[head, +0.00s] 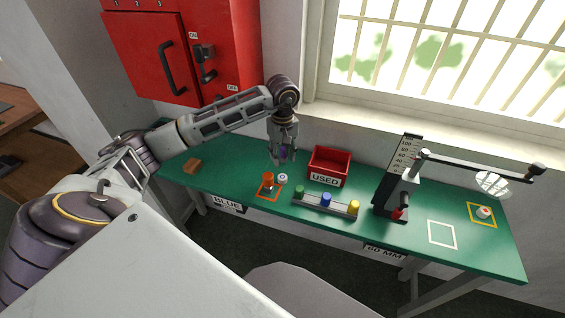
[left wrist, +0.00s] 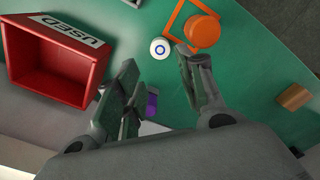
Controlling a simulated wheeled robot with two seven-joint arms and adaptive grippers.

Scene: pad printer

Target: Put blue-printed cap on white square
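The white cap with a blue ring print (left wrist: 159,48) lies on the green table beside the orange-outlined square. It also shows in the head view (head: 283,178), just below my left gripper (head: 284,160). In the left wrist view the fingers of my left gripper (left wrist: 160,62) are spread apart, with the cap just beyond the gap between their tips. Nothing is held. The white square (head: 442,234) is an empty outline at the right of the table. My right gripper is not in view.
An orange cylinder (head: 267,178) stands at the orange square. A red USED bin (head: 329,166), a rack of coloured knobs (head: 326,205) and a black scaled stand with a lever (head: 392,190) lie between cap and white square. A yellow square (head: 482,214) holds another cap.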

